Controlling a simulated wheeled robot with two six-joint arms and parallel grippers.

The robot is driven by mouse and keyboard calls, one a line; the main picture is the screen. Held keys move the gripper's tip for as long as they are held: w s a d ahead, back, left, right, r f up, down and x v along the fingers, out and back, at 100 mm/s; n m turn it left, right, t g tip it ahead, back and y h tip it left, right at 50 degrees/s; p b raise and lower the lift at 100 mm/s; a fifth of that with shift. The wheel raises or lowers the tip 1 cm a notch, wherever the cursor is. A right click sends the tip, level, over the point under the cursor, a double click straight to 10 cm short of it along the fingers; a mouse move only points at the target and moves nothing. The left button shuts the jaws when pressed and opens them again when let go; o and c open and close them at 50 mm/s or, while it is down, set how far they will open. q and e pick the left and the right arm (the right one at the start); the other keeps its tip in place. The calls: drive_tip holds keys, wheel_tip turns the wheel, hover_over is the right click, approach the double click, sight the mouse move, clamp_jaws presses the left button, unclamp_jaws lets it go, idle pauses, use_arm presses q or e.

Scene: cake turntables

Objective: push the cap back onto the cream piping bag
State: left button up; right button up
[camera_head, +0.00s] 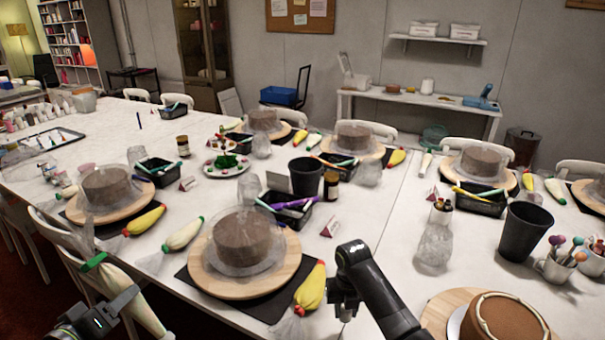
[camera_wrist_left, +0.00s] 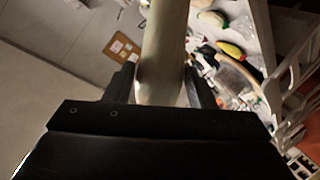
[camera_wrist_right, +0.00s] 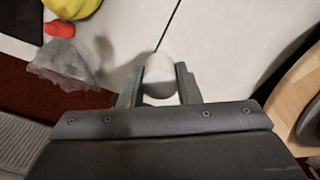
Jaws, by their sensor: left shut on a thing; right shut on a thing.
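The cream piping bag (camera_head: 147,312) is in my left gripper (camera_head: 128,303) at the lower left of the head view. In the left wrist view, the bag (camera_wrist_left: 165,50) stands between the closed fingers (camera_wrist_left: 163,85). My right gripper (camera_head: 345,305), at bottom centre, is shut on a small whitish cap (camera_wrist_right: 160,72), seen between its fingertips (camera_wrist_right: 158,88) in the right wrist view. Cap and bag are well apart.
A chocolate cake (camera_head: 240,238) on a round wooden turntable (camera_head: 205,272) stands between my grippers. A yellow piping bag (camera_head: 312,288) lies left of my right gripper. Another cake (camera_head: 505,318) is at lower right. A white chair (camera_head: 75,262) stands by my left arm.

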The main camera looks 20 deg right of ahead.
wheel_tip(320, 180, up, 9)
drive_tip(key=p, duration=0.8)
drive_tip(key=shift+p, duration=0.4)
use_arm(q)
wheel_tip(320, 180, up, 10)
drive_tip(key=shift+f, duration=0.2)
use_arm(e)
drive_tip(key=shift+f, duration=0.1)
use_arm(q)
drive_tip(key=shift+c, duration=0.3)
use_arm(e)
drive_tip(key=shift+f, duration=0.1)
